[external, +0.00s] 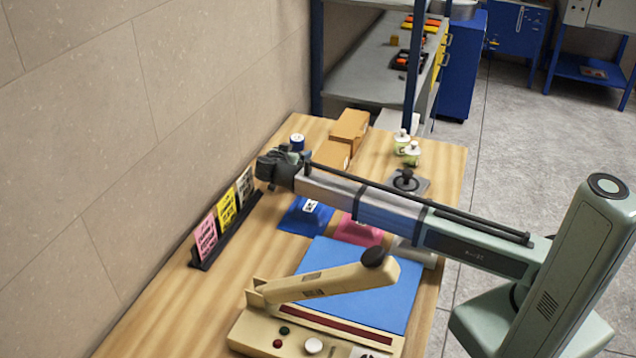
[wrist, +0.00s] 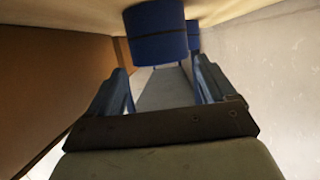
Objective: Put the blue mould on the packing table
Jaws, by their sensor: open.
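The blue mould (external: 304,216) sits on the wooden table (external: 190,300) in the external view, below and right of my gripper (external: 285,157), with a white label on top. My arm passes above it and hides part of it. My gripper is beyond the mould, near a blue-and-white cylinder (external: 297,143). In the wrist view, the two fingers of my gripper (wrist: 163,75) stand apart. No mould shows between them. A blue cylinder (wrist: 157,33) is just ahead of them. I cannot tell which surface is the packing table.
A pink mould (external: 358,232) and a grey one (external: 420,256) lie beside the blue mould. Cardboard boxes (external: 349,126), small bottles (external: 412,155), a sign rack (external: 222,235) and a press (external: 320,287) with a blue mat (external: 390,308) stand around. The wall borders the left.

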